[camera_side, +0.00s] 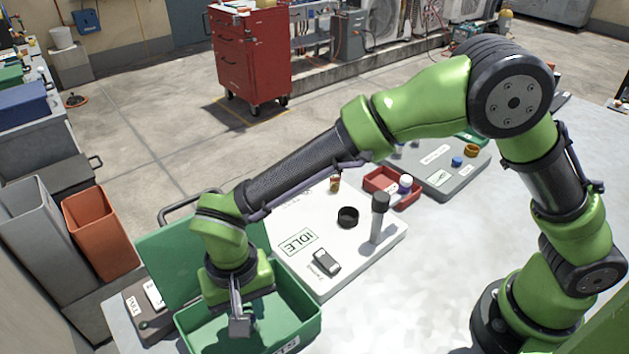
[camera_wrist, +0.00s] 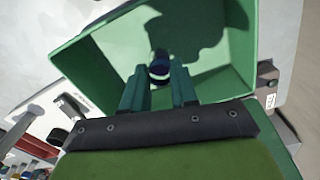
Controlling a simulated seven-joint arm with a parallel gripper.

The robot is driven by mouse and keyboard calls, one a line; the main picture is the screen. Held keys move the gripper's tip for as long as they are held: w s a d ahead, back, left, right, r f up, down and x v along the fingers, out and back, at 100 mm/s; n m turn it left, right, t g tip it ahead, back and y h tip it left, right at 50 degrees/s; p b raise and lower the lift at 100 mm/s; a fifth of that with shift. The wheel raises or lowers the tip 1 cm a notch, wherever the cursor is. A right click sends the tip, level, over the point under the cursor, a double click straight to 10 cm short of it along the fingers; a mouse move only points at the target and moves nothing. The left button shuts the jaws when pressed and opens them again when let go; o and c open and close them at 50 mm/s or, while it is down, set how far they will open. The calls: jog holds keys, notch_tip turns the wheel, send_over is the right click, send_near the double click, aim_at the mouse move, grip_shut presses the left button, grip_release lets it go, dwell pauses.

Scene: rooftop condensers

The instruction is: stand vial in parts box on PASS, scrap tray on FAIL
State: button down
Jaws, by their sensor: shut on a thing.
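My gripper (camera_side: 240,325) points down inside the open green box (camera_side: 306,322) at the table's front left. In the wrist view its two fingers (camera_wrist: 158,88) are shut on a dark blue vial (camera_wrist: 159,70) with a pale band. The vial is over the floor of the green box (camera_wrist: 216,82); whether it touches the floor I cannot tell. In the side view the vial is hidden by the gripper. A small red tray (camera_side: 378,187) sits farther back, with a white-and-purple vial at its right end. A display panel (camera_side: 298,242) on the white board reads IDLE.
The white board (camera_side: 372,262) carries a black ring (camera_side: 347,217), a grey post with a dark top (camera_side: 379,218) and a small grey device (camera_side: 326,262). A grey tray (camera_side: 440,185) with small parts lies behind. The green box's raised lid (camera_side: 170,250) stands at its back.

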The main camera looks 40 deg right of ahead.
jog(key=shift+f, duration=0.75)
jog(key=shift+f, duration=0.15)
jog(key=c, duration=0.9)
grip_release()
